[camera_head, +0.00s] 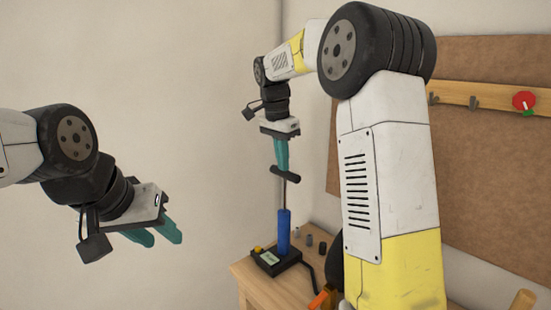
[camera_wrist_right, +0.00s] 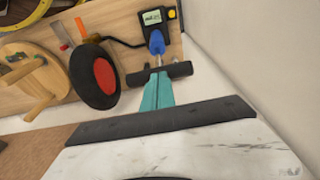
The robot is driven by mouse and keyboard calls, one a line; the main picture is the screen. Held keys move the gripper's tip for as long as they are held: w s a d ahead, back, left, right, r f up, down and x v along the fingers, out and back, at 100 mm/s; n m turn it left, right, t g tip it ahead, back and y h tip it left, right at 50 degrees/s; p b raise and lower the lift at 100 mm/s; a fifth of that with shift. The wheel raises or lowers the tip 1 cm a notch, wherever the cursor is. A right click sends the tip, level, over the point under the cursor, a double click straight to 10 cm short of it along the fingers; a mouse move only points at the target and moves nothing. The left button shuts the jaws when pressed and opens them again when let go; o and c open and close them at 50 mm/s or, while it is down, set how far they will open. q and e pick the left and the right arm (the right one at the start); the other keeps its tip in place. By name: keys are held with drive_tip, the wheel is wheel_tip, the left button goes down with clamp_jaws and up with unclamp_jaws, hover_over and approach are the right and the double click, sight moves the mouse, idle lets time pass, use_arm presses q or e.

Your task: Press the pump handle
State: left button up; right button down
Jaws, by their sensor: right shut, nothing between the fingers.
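The pump has a blue cylinder (camera_head: 284,232), a thin metal rod and a black T-shaped handle (camera_head: 286,175) standing raised well above the cylinder. Its black base (camera_head: 273,261) sits on the wooden table. My right gripper (camera_head: 281,168) is shut and points down, its teal fingertips at the handle, at or just above its bar. In the right wrist view the fingertips (camera_wrist_right: 157,76) overlap the middle of the handle bar (camera_wrist_right: 178,70); I cannot tell if they touch. My left gripper (camera_head: 160,238) hangs at the left, away from the table, its two teal fingers apart.
Small grey cylinders (camera_head: 309,241) stand behind the pump. A hook rail (camera_head: 455,97) is on the wall.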

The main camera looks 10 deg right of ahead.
sight(284, 192)
wheel_tip(284, 192, down, 12)
drive_tip(key=shift+s, duration=0.1)
